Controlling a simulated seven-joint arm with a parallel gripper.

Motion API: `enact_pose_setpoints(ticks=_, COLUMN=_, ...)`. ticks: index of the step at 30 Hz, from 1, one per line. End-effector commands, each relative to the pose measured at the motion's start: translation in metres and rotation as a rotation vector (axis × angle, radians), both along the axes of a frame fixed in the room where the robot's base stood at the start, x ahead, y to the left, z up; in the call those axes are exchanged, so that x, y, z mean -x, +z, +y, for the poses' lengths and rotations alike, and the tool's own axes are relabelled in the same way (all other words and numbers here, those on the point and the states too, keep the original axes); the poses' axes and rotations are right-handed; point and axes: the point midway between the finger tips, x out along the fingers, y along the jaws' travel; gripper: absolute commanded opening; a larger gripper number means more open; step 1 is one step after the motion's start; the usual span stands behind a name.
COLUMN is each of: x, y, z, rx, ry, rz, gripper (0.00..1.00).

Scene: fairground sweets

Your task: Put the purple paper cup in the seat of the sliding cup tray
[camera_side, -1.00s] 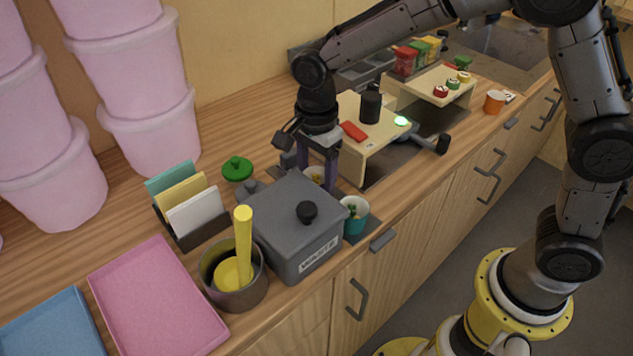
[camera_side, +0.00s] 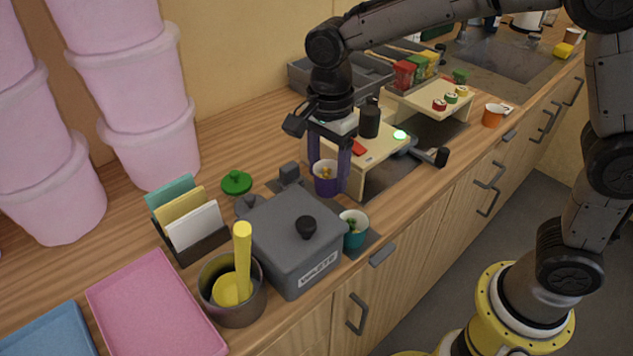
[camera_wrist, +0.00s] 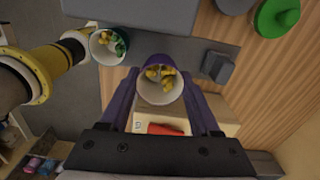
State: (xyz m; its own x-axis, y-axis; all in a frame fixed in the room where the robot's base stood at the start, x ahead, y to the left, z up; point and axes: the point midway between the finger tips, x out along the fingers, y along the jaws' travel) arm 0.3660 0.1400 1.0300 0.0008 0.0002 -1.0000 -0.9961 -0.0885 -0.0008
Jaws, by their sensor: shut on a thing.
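The purple paper cup (camera_side: 326,184) holds yellow pieces and looks upright. My gripper (camera_side: 329,171) is shut on it, with a purple finger at each side, and seems to hold it above the counter, between the grey waste box and the wooden stand. In the wrist view the cup (camera_wrist: 159,88) shows its white rim and yellow contents between my fingers (camera_wrist: 161,82). A grey bar with a black knob (camera_side: 442,157) sticks out by the wooden stand. It may belong to the sliding cup tray, but I cannot make out the seat.
The grey waste box (camera_side: 290,240) stands close in front, with a teal cup (camera_side: 354,232) beside it. The wooden stand (camera_side: 378,150) with a black bottle (camera_side: 369,119) is just right of my gripper. A second stand (camera_side: 430,98) carries coloured buttons. An orange cup (camera_side: 492,116) is farther right.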

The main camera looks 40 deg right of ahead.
Motion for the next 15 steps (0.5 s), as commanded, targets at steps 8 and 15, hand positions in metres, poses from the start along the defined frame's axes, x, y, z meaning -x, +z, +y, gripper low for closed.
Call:
enact_pose_setpoints(ticks=8, x=0.057, y=0.048, z=-0.022, rx=0.0, ry=0.0, rz=-0.002, gripper=0.03)
enact_pose_setpoints(ticks=15, x=0.094, y=0.065, z=-0.036, rx=0.0, ry=0.0, rz=-0.002, gripper=0.03)
